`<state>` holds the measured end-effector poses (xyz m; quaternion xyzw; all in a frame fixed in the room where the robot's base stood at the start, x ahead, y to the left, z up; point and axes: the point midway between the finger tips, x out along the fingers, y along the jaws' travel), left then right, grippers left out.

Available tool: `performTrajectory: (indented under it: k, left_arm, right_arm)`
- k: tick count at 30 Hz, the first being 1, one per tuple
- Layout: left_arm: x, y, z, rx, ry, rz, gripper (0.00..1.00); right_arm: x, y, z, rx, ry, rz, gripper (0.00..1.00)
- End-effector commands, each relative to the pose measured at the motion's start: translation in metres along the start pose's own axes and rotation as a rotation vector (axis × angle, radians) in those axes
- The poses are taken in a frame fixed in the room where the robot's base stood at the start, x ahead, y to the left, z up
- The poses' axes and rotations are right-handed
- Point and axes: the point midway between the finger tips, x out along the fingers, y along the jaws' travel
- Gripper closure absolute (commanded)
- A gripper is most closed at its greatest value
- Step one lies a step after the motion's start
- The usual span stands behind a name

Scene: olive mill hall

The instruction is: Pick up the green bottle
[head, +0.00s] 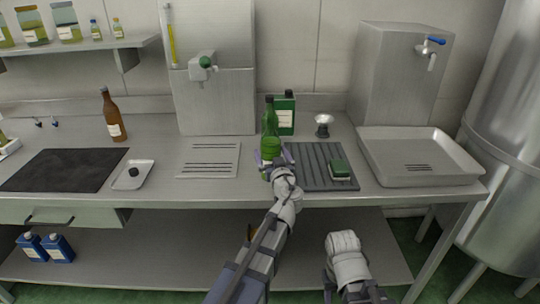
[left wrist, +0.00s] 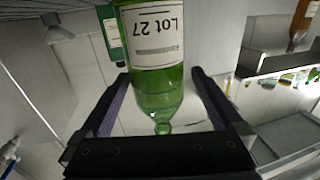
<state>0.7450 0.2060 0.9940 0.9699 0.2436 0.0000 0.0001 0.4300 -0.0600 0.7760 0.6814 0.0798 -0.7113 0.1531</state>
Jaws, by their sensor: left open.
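The green bottle (head: 270,125) stands upright on the steel counter, at the left edge of the dark ribbed mat. In the left wrist view the green bottle (left wrist: 160,85) appears upside down, with a white "Lot 27" label. My left gripper (head: 270,160) is open at the bottle's lower part. Its two fingers (left wrist: 160,98) are spread on either side of the bottle, with visible gaps between finger and glass. My right arm shows low in the head view, but its gripper cannot be seen.
A dark green container (head: 286,113) stands close behind the bottle. A steel tray (head: 421,176) is at the right, a brown bottle (head: 111,117) at the left. A small lamp-like item (head: 323,125) stands behind the mat.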

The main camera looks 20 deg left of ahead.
Motion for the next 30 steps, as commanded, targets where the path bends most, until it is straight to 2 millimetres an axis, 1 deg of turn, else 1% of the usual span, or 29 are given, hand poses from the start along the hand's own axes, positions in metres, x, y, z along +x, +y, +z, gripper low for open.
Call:
performTrajectory:
  k: [4, 7, 16, 18, 23, 24, 25, 30]
  left_arm:
    - [0.003, 0.000, 0.000, 0.000, 0.000, 0.001, 0.00]
    - [0.010, 0.002, -0.001, 0.000, 0.000, 0.000, 0.00]
    - [0.051, 0.004, -0.004, 0.000, 0.000, -0.001, 0.00]
    - [0.054, 0.004, -0.004, 0.000, 0.000, 0.000, 0.00]
    - [0.053, 0.003, -0.004, 0.000, 0.000, 0.000, 0.00]
    - [0.053, 0.004, -0.004, 0.000, 0.000, 0.001, 0.01]
    - [0.053, 0.004, -0.004, 0.000, 0.000, 0.001, 0.05]
    - [0.053, 0.004, -0.004, 0.000, 0.000, 0.000, 0.24]
  right_arm:
    - [0.000, 0.000, 0.000, 0.000, 0.000, 0.000, 0.50]
    - [-0.001, 0.000, 0.000, 0.000, 0.000, 0.000, 0.50]
    - [-0.004, 0.000, 0.000, 0.000, 0.000, 0.000, 0.50]
    - [-0.004, 0.000, 0.000, 0.000, 0.000, 0.000, 0.50]
    - [-0.004, 0.000, 0.000, 0.000, 0.000, 0.000, 0.50]
    - [-0.004, 0.000, 0.000, 0.000, 0.000, 0.000, 0.50]
    - [-0.004, 0.000, 0.000, 0.000, 0.000, 0.000, 0.50]
    - [-0.004, 0.000, 0.000, 0.000, 0.000, 0.000, 0.50]
